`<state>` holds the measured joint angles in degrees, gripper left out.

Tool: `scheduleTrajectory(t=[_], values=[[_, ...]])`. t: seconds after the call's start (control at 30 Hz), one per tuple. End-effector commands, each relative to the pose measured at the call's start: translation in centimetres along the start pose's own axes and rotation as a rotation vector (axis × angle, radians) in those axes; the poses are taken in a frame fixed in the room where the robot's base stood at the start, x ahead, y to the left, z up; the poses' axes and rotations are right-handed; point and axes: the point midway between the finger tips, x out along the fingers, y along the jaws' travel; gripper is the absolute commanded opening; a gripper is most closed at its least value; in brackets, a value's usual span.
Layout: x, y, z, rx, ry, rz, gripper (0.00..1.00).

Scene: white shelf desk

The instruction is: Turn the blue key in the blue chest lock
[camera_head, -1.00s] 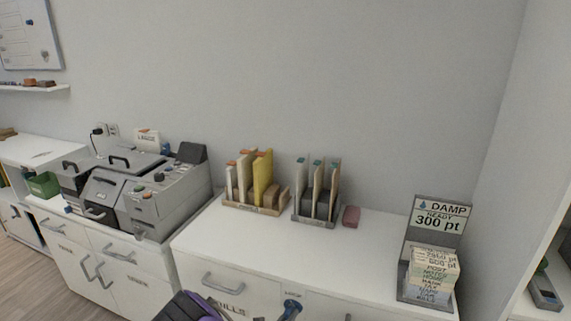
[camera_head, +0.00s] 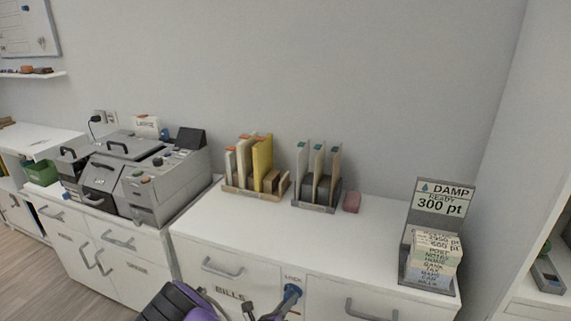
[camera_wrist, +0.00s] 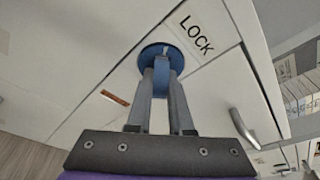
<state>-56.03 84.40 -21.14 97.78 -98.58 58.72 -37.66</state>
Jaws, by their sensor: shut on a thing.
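The blue key (camera_wrist: 162,70) stands out from the round blue lock (camera_wrist: 147,54) on the white cabinet front, beside a "LOCK" label (camera_wrist: 197,33). My gripper (camera_wrist: 161,78) comes at the lock from the front, its two grey fingers shut on the blue key. The fingers hide part of the key, and I cannot tell its turn angle. In the head view the blue key and lock (camera_head: 291,292) show at the lower middle, and my gripper's dark fingers (camera_head: 272,309) reach them from the lower left.
Drawer handles (camera_head: 222,268) and (camera_head: 370,310) stick out on both sides of the lock. File holders (camera_head: 255,187), a red block (camera_head: 352,201) and a stacked-paper stand (camera_head: 432,262) sit on the white desk top (camera_head: 230,222). A grey machine (camera_head: 150,185) stands left.

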Motion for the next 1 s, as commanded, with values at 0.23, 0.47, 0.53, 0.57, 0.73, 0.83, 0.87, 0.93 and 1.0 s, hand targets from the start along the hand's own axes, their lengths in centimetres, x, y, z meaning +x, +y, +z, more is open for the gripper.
scheduleTrajectory(t=[0.23, 0.47, 0.53, 0.57, 0.73, 0.83, 0.87, 0.93, 1.0], values=[[0.00, 0.15, 0.00, -0.062, 0.001, -0.012, 0.00], [0.02, 0.19, -0.01, -0.072, 0.000, -0.015, 0.00], [0.04, 0.25, -0.07, -0.114, 0.000, -0.026, 0.00], [0.05, 0.28, -0.09, -0.140, 0.000, -0.033, 0.00], [0.09, 0.19, 0.04, -0.279, 0.000, -0.068, 0.00], [0.11, 0.15, 0.02, -0.311, 0.001, -0.077, 0.00], [0.12, 0.15, 0.03, -0.315, 0.001, -0.077, 0.00], [0.12, 0.14, 0.04, -0.315, 0.001, -0.077, 0.00], [0.13, 0.14, 0.05, -0.314, 0.001, -0.077, 0.00]])
